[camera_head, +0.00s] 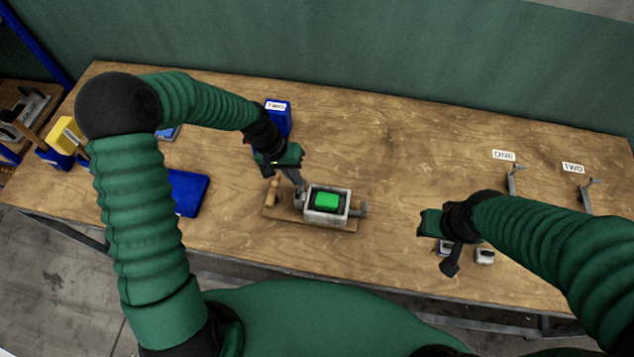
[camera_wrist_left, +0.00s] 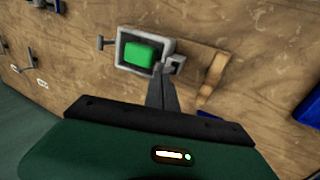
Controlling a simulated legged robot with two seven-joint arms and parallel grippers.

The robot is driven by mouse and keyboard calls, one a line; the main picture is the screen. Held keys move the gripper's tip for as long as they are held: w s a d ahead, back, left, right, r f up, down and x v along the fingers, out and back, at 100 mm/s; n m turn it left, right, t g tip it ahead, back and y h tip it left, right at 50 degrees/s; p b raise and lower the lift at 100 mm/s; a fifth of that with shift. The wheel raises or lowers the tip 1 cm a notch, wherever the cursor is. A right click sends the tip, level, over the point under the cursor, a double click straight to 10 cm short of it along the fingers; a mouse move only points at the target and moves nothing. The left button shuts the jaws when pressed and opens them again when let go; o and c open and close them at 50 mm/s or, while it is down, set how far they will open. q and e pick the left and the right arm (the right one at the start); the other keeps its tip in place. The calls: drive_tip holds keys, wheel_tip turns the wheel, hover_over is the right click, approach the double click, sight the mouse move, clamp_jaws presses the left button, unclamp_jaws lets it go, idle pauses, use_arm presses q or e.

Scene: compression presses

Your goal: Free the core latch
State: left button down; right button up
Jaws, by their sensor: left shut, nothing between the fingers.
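A grey metal press box (camera_head: 341,206) with a green block (camera_head: 327,201) inside sits on a wooden board (camera_head: 318,222) on the table. It also shows in the wrist view (camera_wrist_left: 127,61), with a small metal latch piece (camera_wrist_left: 175,65) on its side near my fingers. A handle (camera_head: 361,210) sticks out of the box's right end. My left gripper (camera_head: 299,184) is shut and empty, its tips at the box's left end by the latch; contact cannot be told. My right gripper (camera_head: 450,268) hangs over the table's front right; its fingers are unclear.
Blue bins stand behind my left gripper (camera_head: 279,121) and at the far left (camera_head: 54,158). A blue flat piece (camera_head: 187,192) lies left of the board. Metal hooks labelled ONE (camera_head: 512,180) and TWO (camera_head: 586,196) stand at right. Small grey parts (camera_head: 485,257) lie near my right gripper.

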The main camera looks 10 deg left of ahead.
use_arm(q)
drive_tip(key=shift+d, duration=0.15)
drive_tip(key=shift+r, duration=0.2)
drive_tip(key=shift+r+p, duration=0.65)
drive_tip(key=shift+p, duration=0.15)
